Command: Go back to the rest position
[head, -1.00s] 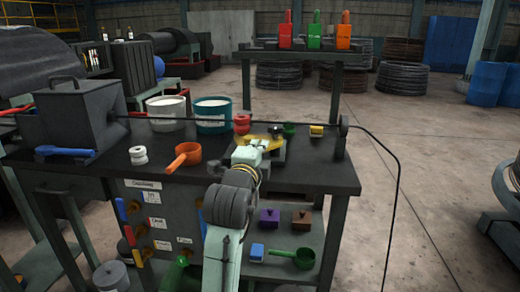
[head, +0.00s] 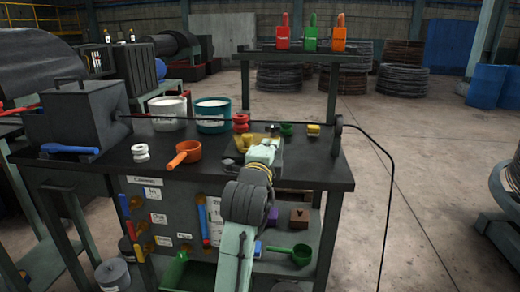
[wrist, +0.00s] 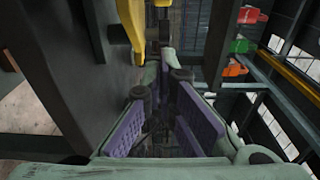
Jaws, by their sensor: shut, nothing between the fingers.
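My gripper (head: 264,152) is over the right part of the dark workbench (head: 110,180), in front of the standing frame. In the wrist view my gripper (wrist: 162,85) shows its purple-padded fingers converging, with nothing held between them. The fingertips are hard to make out in the head view. A yellow part (wrist: 137,25) shows just beyond the fingers in the wrist view; I cannot tell whether they touch.
An orange scoop (head: 184,154) and white spool (head: 140,152) lie left of my arm. A black cable (head: 372,140) runs across the bench through a post (head: 338,135) at right. Red, green and orange containers (head: 311,35) stand on the raised shelf.

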